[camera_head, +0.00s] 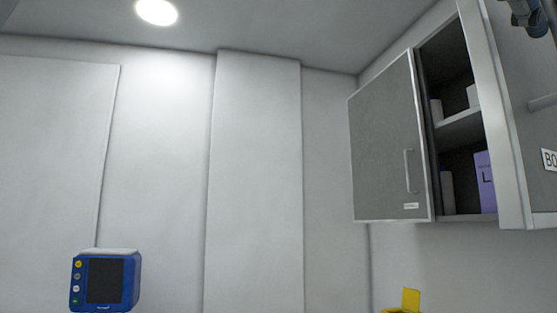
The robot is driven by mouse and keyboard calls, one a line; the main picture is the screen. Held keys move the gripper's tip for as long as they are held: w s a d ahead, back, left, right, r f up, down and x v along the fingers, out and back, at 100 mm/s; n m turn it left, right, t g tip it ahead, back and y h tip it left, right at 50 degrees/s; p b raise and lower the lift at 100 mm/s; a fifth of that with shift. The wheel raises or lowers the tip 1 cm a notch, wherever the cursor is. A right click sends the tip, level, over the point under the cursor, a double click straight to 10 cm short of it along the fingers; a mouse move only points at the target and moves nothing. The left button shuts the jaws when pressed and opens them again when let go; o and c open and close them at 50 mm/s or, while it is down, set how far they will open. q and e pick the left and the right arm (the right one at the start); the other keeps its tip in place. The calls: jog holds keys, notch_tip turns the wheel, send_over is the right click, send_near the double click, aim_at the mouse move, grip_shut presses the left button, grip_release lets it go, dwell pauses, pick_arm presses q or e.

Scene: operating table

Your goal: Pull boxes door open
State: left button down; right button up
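A wall cabinet stands at the right. Its right grey door (520,120) carries a label of which only "BO" shows, cut off by the picture edge. A pale bar handle (543,102) on this door is partly in view. This door looks shut, though its right side is out of frame. The left grey door (380,145) stands swung open, with a vertical handle (408,171) and a small label. A dark grey-blue mechanical part, seemingly my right gripper (530,18), shows at the top right corner, above the handle. Its fingers are cut off. My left gripper is not in view.
Inside the open part, a shelf (459,131) bears white containers, and a purple box (485,181) stands below. A blue monitor device (105,281) is at the lower left. A yellow object (411,299) is at the bottom. The space before the wall is clear.

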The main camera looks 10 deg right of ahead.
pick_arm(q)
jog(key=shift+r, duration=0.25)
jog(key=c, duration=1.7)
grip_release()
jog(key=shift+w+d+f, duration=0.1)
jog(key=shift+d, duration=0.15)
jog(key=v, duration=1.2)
